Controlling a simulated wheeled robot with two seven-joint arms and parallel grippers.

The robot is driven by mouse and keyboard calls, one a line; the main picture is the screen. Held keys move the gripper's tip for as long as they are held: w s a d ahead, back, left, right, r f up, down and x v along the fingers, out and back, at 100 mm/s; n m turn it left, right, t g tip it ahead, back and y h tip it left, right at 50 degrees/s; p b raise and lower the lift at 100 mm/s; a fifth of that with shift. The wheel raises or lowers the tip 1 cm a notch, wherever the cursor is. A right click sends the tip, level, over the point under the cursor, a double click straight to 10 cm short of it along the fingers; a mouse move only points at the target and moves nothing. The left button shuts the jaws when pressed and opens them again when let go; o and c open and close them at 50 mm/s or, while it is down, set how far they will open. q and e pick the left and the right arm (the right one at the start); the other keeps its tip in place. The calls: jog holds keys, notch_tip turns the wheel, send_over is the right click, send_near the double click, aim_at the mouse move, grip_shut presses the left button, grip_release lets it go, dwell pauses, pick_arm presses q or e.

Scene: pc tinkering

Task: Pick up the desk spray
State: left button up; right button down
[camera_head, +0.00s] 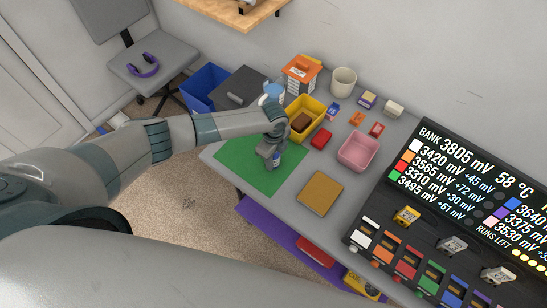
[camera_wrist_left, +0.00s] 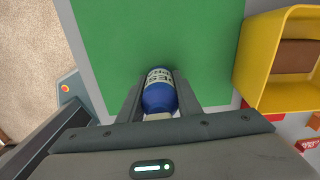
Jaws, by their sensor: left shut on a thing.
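The desk spray is a small blue bottle (camera_wrist_left: 158,97) with pale lettering, between the two fingers of my left gripper (camera_wrist_left: 160,98) in the left wrist view. The gripper is shut on it, over the green mat (camera_wrist_left: 110,30). In the head view my left gripper (camera_head: 271,152) is above the right part of the green mat (camera_head: 240,170), and a bit of the blue bottle (camera_head: 276,158) shows at its fingers. I cannot tell whether the bottle still touches the mat. My right gripper is not in view.
A yellow bin (camera_head: 306,128) with a brown block stands right beside the gripper. A red item (camera_head: 321,138), a pink bin (camera_head: 357,151) and a brown pad (camera_head: 320,193) lie farther right. A pale blue-topped bottle (camera_head: 272,92) stands behind the arm. A large display (camera_head: 470,190) fills the right.

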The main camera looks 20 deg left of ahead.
pick_arm(q)
jog(key=shift+r, duration=0.15)
jog(key=shift+r+b, duration=0.55)
jog(key=shift+r, duration=0.25)
notch_tip(320, 180, up, 2)
jog(key=shift+w+d+r+b, duration=0.1)
jog(key=shift+d+b, duration=0.05)
jog(key=shift+b, duration=0.45)
jog(key=s+d+r+b, duration=0.1)
jog(key=d+r+b, duration=0.3)
jog(key=d+r, duration=0.3)
jog(key=shift+s+d, duration=0.2)
jog(key=shift+d, duration=2)
